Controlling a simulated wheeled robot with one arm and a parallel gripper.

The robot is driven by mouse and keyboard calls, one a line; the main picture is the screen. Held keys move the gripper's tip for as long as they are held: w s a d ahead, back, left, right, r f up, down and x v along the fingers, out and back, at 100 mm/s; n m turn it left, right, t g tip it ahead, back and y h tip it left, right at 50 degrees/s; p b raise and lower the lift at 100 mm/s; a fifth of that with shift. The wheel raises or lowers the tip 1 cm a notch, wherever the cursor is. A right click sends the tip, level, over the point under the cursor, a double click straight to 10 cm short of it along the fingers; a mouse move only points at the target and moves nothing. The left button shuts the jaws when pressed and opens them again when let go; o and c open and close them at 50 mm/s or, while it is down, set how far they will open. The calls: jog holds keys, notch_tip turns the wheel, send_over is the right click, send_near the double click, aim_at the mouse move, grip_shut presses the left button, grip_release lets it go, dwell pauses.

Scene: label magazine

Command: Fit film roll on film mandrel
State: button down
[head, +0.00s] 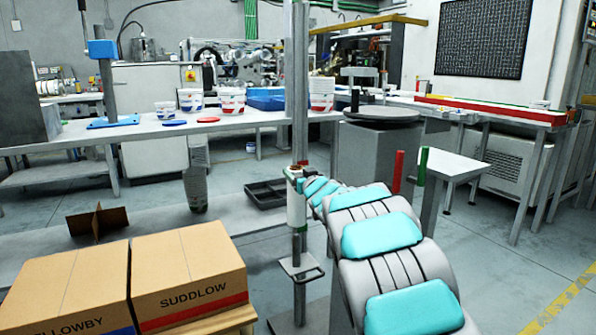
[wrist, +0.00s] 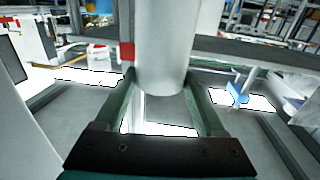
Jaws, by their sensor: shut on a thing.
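The film roll, a white upright cylinder (head: 296,210), shows in the head view in front of a tall steel mast (head: 300,90). My gripper (head: 300,178) is at the roll's upper part. In the wrist view the fingers of my gripper (wrist: 165,100) stand on either side of the white roll (wrist: 165,45) and are shut on it. A small flat plate with a loop-like edge (head: 300,268) is on the mast below the roll, with a gap between. I cannot make out the film mandrel clearly, nor whether the roll is around it.
Two cartons (head: 190,272) stand at the front left. Red (head: 398,172) and green (head: 422,166) posts stand right of my arm. A black tray (head: 265,195) lies behind the mast. A long bench (head: 150,130) with tubs runs behind. Open floor (head: 500,270) lies at the right.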

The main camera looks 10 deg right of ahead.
aim_at(296, 197)
jog(key=shift+f+b, duration=0.65)
jog(key=shift+f, duration=0.6)
jog(key=shift+p, duration=0.7)
dwell(0.8)
